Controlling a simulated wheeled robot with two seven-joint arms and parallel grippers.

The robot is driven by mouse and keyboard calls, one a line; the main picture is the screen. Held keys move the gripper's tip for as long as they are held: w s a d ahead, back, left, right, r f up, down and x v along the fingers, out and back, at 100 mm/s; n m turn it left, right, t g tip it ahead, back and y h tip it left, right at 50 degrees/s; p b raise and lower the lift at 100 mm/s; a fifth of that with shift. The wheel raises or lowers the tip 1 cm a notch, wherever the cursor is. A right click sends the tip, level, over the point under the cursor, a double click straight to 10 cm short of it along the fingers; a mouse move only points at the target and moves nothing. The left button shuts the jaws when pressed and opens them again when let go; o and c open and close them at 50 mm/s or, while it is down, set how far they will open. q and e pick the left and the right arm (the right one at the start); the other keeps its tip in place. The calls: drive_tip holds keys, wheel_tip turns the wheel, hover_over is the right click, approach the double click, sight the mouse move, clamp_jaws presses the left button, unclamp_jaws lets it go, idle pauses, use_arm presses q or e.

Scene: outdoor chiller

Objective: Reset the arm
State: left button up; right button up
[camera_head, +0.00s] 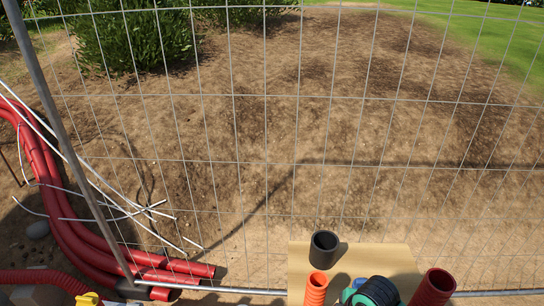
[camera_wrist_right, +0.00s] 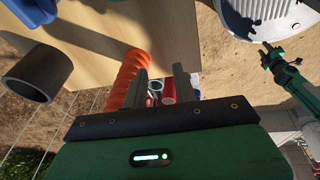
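My right gripper (camera_wrist_right: 160,88) shows in the right wrist view. Its two grey fingers stand apart, with no object clearly held between them. An orange corrugated pipe (camera_wrist_right: 127,76) is close beside the left finger, partly hidden by it; I cannot tell whether they touch. The same pipe stands at the bottom of the head view (camera_head: 316,289). My left gripper cannot be made out in either view, and the right one does not show in the head view.
A wooden board (camera_head: 395,257) bears a black pipe piece (camera_head: 324,250), with a red pipe (camera_head: 435,288) at its right edge. A wire fence (camera_head: 265,160) stands behind. Red pipes (camera_head: 75,220) lie left. The wrist view shows a white ribbed container (camera_wrist_right: 270,18) and a green-black object (camera_wrist_right: 285,72).

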drive_tip(key=s+d+m+t+h, duration=0.1)
drive_tip(key=s+d+m, duration=0.2)
drive_tip(key=s+m, duration=0.45)
drive_tip(key=s+d+m+t+h, duration=0.1)
drive_tip(key=s+d+m, duration=0.3)
drive_tip(key=s+m, duration=0.4)
wheel_tip(320, 180, down, 31)
drive_tip(key=s+n+g, duration=0.2)
drive_tip(key=s+d+f+g, duration=0.1)
drive_tip(key=s+d+f, duration=0.2)
drive_tip(key=s+f, duration=1.5)
drive_tip(key=shift+s+f, duration=0.25)
drive_tip(key=shift+f, duration=0.3)
